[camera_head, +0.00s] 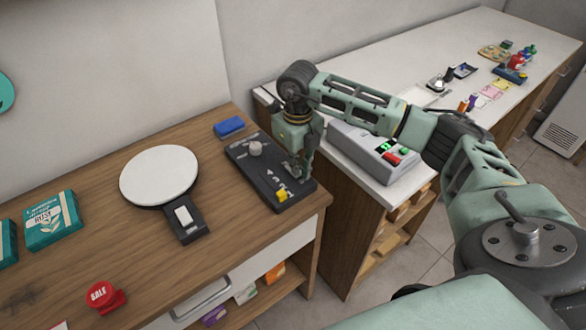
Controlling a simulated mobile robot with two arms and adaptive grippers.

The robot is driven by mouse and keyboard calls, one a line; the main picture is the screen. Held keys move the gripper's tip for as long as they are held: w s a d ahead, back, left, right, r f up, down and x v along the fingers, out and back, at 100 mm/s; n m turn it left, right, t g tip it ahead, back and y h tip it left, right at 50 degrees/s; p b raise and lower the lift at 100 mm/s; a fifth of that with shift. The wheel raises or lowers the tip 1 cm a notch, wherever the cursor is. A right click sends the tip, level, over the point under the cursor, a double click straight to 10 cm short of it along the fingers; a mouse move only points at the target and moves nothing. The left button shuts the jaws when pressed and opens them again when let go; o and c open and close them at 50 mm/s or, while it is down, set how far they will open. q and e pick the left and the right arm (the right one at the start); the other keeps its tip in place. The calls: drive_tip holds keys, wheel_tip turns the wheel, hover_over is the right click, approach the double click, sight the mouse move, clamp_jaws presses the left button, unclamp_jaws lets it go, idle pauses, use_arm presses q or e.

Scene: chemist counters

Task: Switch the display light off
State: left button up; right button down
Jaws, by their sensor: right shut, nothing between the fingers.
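A black control panel (246,167) lies near the right end of the wooden counter. It carries a grey round knob (255,149), small white markings and a yellow switch (281,195) towards its front end. My right gripper (303,174) points down at the panel's right edge, shut and empty, behind and to the right of the yellow switch. I cannot tell whether its tips touch the panel. Part of the panel is hidden behind the gripper. Which control belongs to the display light is not clear, and no lit lamp shows. My left gripper is out of view.
A round white plate (160,175) on a black base with a white rocker (184,215) stands left of the panel. A blue block (229,127) lies behind it. A grey register (372,155) stands on the right counter, and a red sale button (104,297) at the front left.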

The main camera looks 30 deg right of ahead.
drive_tip(key=shift+s, duration=0.1)
drive_tip(key=shift+r+p, duration=0.75)
drive_tip(key=shift+r, duration=0.1)
drive_tip(key=shift+r+p, duration=1.55)
drive_tip(key=shift+r, duration=1)
